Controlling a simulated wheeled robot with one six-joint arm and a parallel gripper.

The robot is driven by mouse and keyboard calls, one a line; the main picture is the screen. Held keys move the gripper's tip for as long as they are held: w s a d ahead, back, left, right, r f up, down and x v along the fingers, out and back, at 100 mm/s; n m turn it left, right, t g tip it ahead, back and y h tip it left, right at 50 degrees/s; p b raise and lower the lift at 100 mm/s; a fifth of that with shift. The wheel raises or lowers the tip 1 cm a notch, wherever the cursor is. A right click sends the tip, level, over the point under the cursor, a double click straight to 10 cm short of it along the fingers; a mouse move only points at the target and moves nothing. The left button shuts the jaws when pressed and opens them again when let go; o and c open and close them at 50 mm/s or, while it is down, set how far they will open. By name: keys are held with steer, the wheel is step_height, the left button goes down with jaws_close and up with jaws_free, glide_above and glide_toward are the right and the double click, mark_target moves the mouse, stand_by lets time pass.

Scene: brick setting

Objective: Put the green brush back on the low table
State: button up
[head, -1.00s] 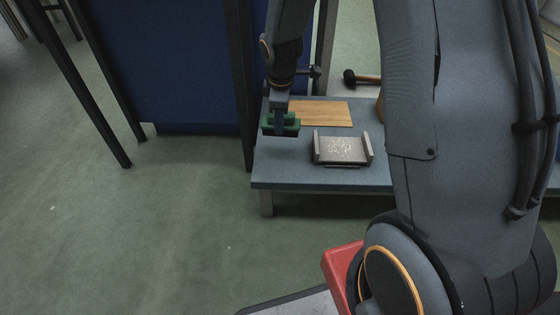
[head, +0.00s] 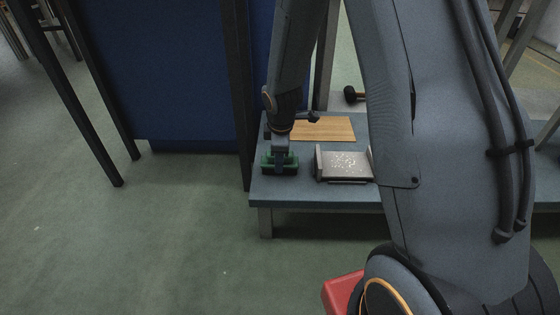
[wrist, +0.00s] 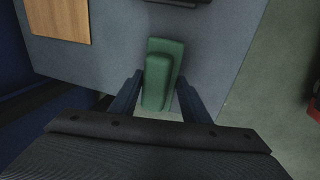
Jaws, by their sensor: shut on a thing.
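The green brush (head: 268,166) is at the left end of the low blue-grey table (head: 300,196), between the fingers of my gripper (head: 281,163). In the wrist view the green brush (wrist: 160,72) lies lengthwise between the two dark fingers of my gripper (wrist: 160,97), which is shut on it. The brush is over the tabletop (wrist: 112,68), close to its edge. I cannot tell for sure whether its underside touches the table.
A metal tray-like holder with pale specks (head: 345,164) stands right of the brush. A wooden board (head: 323,129) lies behind it. A dark mallet head (head: 352,94) shows farther back. A blue panel (head: 190,70) and dark post (head: 243,100) stand close on the left.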

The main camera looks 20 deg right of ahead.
steer(key=shift+f, duration=0.1)
steer(key=o, duration=1.4)
steer(key=p+v, duration=0.7)
steer(key=v, duration=0.5)
steer(key=s+a+r+m+y, duration=0.1)
steer(key=s+a+r+m, duration=0.3)
steer(key=s+a+r, duration=0.9)
steer(key=s+a+r+m+g, duration=0.1)
steer(key=s+a, duration=0.1)
steer(key=s, duration=0.4)
steer(key=s+a+r+m+g+y, duration=0.1)
steer(key=s+a+r+m, duration=0.1)
steer(key=s, duration=0.4)
steer(key=s+a+r+m, duration=0.1)
steer(key=s+a, duration=0.1)
steer(key=s, duration=0.5)
steer(key=shift+s+a+r+g, duration=0.1)
steer(key=shift+a+r+g, duration=0.15)
steer(key=shift+g, duration=0.15)
